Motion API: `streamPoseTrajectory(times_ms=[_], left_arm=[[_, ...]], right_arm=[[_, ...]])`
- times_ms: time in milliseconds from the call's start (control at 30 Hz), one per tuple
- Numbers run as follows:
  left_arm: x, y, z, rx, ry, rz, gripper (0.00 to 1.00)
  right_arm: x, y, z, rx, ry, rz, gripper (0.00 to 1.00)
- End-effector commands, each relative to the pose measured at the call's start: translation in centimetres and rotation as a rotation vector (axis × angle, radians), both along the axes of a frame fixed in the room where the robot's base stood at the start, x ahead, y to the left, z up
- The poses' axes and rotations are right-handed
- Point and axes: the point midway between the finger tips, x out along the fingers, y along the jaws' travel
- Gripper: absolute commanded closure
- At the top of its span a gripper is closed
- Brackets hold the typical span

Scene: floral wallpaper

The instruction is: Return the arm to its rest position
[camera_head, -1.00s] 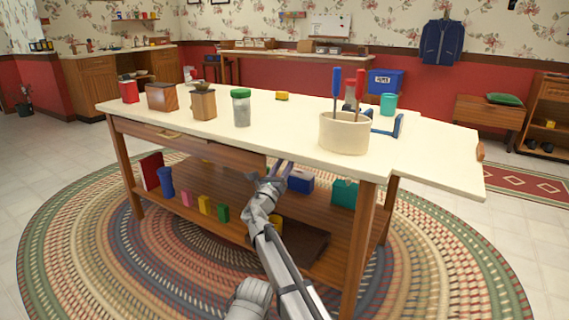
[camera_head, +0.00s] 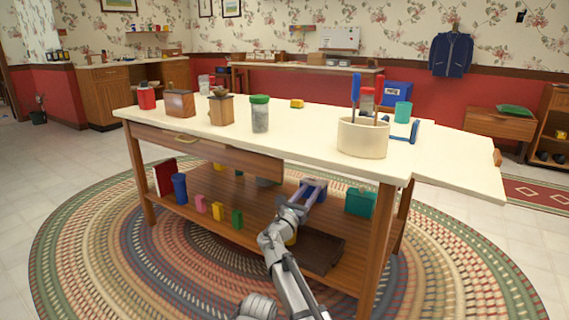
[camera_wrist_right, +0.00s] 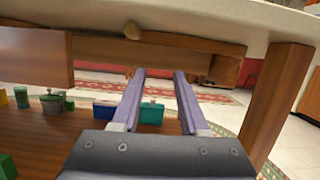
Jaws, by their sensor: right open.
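My right arm reaches up from the bottom of the head view. My right gripper (camera_head: 309,192) is open, with its fingers in front of the table's lower shelf, below the tabletop. In the right wrist view the two parallel fingers (camera_wrist_right: 159,76) are apart with nothing held between them. A blue box (camera_head: 318,184) and a teal box (camera_head: 360,202) on the shelf lie beyond the fingers. My left gripper is not in view.
The wooden table (camera_head: 310,131) carries a cream crock (camera_head: 362,138) with tools and a green-lidded jar (camera_head: 260,114). Its drawer (camera_head: 205,148) and a leg (camera_head: 378,255) are close to my arm. A dark tray (camera_head: 318,250) lies on the shelf.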

Motion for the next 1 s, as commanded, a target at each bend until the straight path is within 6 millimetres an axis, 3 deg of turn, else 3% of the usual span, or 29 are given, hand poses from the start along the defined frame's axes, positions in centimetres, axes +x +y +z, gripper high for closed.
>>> streamPoseTrajectory(times_ms=[100,200,300,400,500,633,800,1000], left_arm=[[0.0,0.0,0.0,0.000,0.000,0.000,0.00],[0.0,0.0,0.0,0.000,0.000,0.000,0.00],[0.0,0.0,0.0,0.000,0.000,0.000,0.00],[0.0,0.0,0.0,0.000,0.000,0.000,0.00],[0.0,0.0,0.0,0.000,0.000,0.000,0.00],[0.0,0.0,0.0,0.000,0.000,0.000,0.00],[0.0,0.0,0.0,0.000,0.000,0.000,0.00],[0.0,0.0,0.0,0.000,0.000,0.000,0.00]], right_arm=[[-3.9,-6.2,-4.0,0.369,-0.057,-0.081,0.56],[-7.4,-10.3,-8.3,0.706,-0.129,-0.185,0.56],[-11.4,-13.1,-12.8,1.023,-0.212,-0.320,0.56],[-15.6,-14.5,-17.2,1.321,-0.307,-0.487,0.56],[-20.0,-14.4,-21.1,1.588,-0.409,-0.682,0.56],[-24.7,-12.9,-24.6,1.850,-0.523,-0.937,0.56],[-29.0,-10.2,-26.8,2.053,-0.629,-1.223,0.56],[-33.0,-7.1,-27.7,2.194,-0.718,-1.532,0.56]])
